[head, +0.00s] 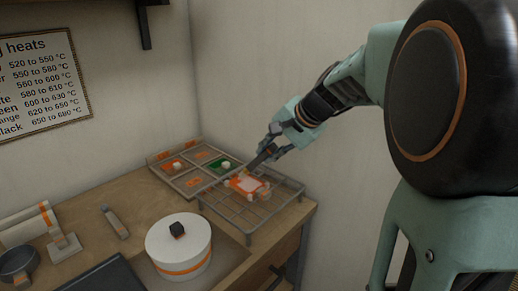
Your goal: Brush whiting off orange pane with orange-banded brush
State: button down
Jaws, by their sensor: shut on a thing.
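The orange pane (239,186) lies on a wire rack (247,232) at the right end of the bench. Pale whiting (249,183) covers much of its top. My gripper (266,152) is above the far side of the pane, tilted downward. It is shut on a dark, slender thing (259,160), which looks like the brush and points down to the left toward the pane. Its band is too small to make out, and I cannot tell whether its tip touches the pane.
A divided tray (184,184) behind the rack holds a green piece (219,165) and orange-marked pieces. A white lidded pot (178,250) with an orange band stands in front. A grey tool (115,222), a small stand (65,245) and a dark bowl (17,266) are left.

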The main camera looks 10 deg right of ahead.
jog(key=s+d+b, duration=0.1)
jog(key=s, duration=0.1)
jog(key=s+d, duration=0.2)
jog(key=shift+s+d+b, duration=0.15)
jog(key=shift+s+b, duration=0.15)
jog(key=shift+b, duration=0.05)
dwell(0.3)
notch_tip(320, 180, up, 5)
jog(key=p, duration=0.4)
jog(key=shift+r, duration=0.1)
dwell(0.4)
jog(key=c, duration=2.6)
grip_release()
grip_shut()
